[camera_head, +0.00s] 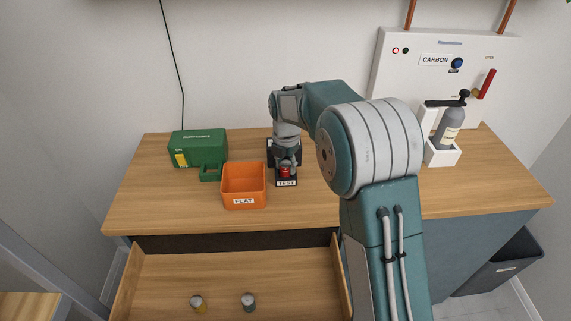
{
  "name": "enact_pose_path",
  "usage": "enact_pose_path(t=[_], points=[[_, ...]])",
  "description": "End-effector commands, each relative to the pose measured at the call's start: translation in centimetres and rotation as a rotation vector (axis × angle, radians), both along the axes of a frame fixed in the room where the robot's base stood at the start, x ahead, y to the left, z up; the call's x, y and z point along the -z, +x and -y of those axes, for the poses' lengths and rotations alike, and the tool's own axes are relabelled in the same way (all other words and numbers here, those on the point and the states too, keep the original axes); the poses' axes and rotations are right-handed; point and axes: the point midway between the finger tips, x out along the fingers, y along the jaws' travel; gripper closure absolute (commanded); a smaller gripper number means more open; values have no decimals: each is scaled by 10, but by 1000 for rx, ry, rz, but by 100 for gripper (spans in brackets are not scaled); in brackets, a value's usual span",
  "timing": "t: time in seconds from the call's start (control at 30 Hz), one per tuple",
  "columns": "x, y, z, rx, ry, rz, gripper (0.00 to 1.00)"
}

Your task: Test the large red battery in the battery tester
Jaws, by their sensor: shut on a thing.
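The battery tester (286,182) is a small dark unit with a white TEST label on its front, on the wooden counter right of the orange bin. The large red battery (285,172) shows as a small red patch at the tester. My gripper (285,166) comes down from above and is shut on the red battery. The gripper and arm hide most of the battery and part of the tester. I cannot tell whether the battery is fully seated in the tester.
An orange bin labelled FLAT (244,203) and a green device (198,149) stand left of the tester. An open drawer (228,275) holds two small batteries (198,303). A grey bottle (449,127) in a white holder and a CARBON panel (440,75) are at right.

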Motion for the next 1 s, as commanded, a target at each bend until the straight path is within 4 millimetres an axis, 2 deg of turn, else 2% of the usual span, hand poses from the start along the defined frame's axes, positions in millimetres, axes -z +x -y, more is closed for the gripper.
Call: enact_pose_path(t=[0.23, 0.27, 0.3, 0.33, 0.77, 0.87, 1.0], points=[[0, 0, 0, 0, 0, 0, 100], [0, 0, 0, 0, 0, 0, 45], [0, 0, 0, 0, 0, 0, 27], [0, 0, 0, 0, 0, 0, 14], [-2, 0, 0, 0, 0, 0, 14], [-11, 1, 0, 0, 0, 3, 14], [-37, 1, 0, 0, 1, 4, 14]])
